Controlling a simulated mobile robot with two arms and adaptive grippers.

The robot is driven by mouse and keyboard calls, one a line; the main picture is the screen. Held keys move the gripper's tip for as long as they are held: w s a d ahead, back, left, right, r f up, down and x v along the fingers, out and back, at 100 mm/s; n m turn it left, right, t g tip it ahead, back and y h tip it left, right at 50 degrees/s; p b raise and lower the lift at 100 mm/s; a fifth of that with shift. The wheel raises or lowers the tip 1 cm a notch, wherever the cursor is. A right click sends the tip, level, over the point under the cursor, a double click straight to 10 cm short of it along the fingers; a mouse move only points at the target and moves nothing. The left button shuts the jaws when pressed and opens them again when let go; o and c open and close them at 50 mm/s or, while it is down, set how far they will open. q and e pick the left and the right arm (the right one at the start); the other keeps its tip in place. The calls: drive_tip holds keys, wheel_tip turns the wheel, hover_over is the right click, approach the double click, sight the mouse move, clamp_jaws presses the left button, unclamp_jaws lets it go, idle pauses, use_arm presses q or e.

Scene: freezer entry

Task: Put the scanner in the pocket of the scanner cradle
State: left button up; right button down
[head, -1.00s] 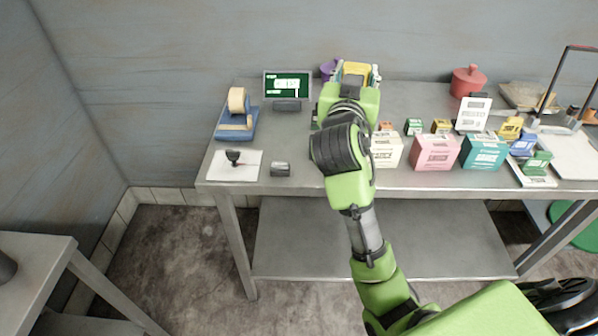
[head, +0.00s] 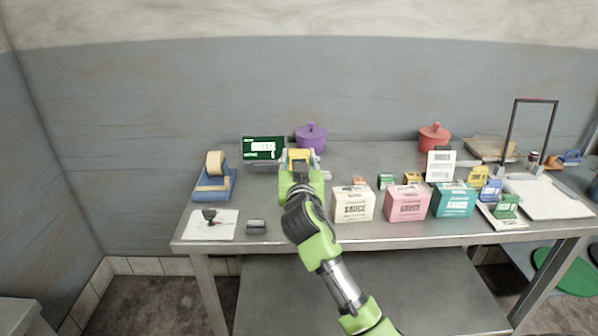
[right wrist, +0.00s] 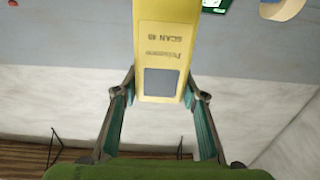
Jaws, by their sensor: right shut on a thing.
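The scanner (head: 300,156) is yellow and sits in my right gripper (head: 301,163), in front of the purple pot and right of the green screen. In the right wrist view the scanner (right wrist: 163,45) shows its printed yellow face with a grey square, between the two fingers of the right gripper (right wrist: 160,88), which is shut on it. The wrist view looks upside down, with the wall behind. I cannot pick out the scanner cradle for certain; my right arm hides part of the table. My left gripper is not in view.
The green screen (head: 264,148), a tape dispenser (head: 214,182) and a small grey block (head: 257,226) stand left of my arm. A purple pot (head: 311,138) is behind. White (head: 353,204), pink (head: 407,203) and teal (head: 454,201) boxes stand right.

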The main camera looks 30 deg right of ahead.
drive_tip(key=shift+w+d+f, duration=0.45)
drive_tip(key=shift+w+f, duration=0.15)
drive_tip(key=shift+f, duration=0.2)
drive_tip(key=shift+w+d+f, duration=0.15)
drive_tip(key=shift+w+f, duration=0.05)
drive_tip(key=shift+f, duration=0.1)
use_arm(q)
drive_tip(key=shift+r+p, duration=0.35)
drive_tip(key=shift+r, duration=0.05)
use_arm(e)
wheel_tip(320, 180, down, 3)
drive_tip(key=shift+f, duration=0.15)
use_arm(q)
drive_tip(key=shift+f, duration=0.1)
use_arm(e)
drive_tip(key=shift+f, duration=0.1)
drive_tip(key=shift+f, duration=0.15)
drive_tip(key=c, duration=1.3)
unclamp_jaws()
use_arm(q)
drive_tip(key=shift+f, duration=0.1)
use_arm(e)
drive_tip(key=shift+o, duration=0.2)
